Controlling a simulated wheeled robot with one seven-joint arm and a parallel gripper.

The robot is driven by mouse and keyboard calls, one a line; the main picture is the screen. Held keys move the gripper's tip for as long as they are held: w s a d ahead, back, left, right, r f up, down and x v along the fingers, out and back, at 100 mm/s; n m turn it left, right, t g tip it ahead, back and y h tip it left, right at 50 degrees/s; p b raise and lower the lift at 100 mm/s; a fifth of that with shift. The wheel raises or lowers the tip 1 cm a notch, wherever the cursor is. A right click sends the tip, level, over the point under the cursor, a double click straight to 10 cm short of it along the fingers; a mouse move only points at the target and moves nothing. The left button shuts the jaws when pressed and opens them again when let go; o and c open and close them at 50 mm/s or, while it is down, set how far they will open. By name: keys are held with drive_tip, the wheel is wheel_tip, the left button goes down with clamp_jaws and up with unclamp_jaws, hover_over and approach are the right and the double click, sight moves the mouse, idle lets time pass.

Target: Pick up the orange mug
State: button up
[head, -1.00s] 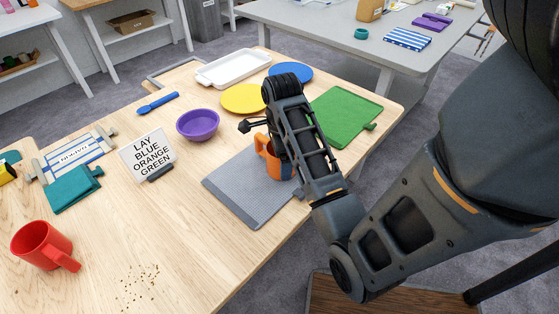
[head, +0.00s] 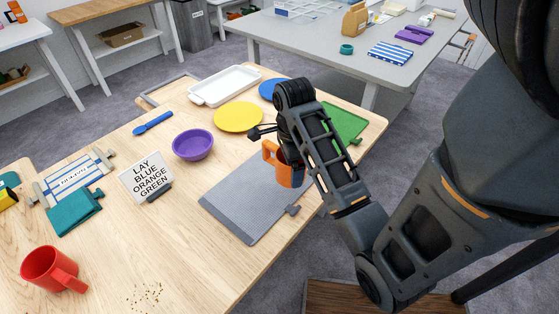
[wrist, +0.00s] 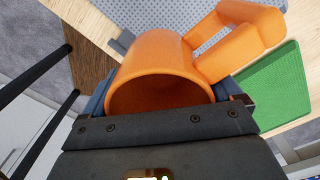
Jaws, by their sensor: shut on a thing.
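The orange mug (head: 270,152) is partly hidden behind my arm in the head view, with its handle side showing on the left. It appears to hang above the right part of the grey mat (head: 235,198). In the wrist view the mug (wrist: 165,70) fills the middle, its open rim toward the camera and its handle at the upper right. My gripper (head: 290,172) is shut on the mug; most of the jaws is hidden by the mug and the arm. The dark jaw part (wrist: 160,125) shows below the mug in the wrist view.
A purple bowl (head: 193,145), a yellow plate (head: 238,117), a white tray (head: 225,86) and a green mat (head: 345,121) lie around the grey mat. A sign (head: 147,177) stands left of it. A red mug (head: 50,269) stands at the lower left. The grey mat is bare.

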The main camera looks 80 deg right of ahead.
drive_tip(key=shift+s+a+r, duration=0.2)
drive_tip(key=shift+s+r, duration=0.3)
drive_tip(key=shift+s, duration=0.35)
drive_tip(key=shift+s+a+r, duration=0.2)
drive_tip(key=shift+s+r, duration=0.25)
drive_tip(key=shift+s, duration=0.4)
drive_tip(key=shift+s+a+r+p, duration=0.2)
drive_tip(key=shift+s+r, duration=0.35)
drive_tip(key=shift+s, duration=0.2)
drive_tip(key=shift+s+a+r+p, duration=0.1)
drive_tip(key=shift+s+a+r, duration=0.1)
drive_tip(key=shift+s+r, duration=0.4)
drive_tip(key=shift+s+f, duration=0.1)
drive_tip(key=shift+f, duration=0.05)
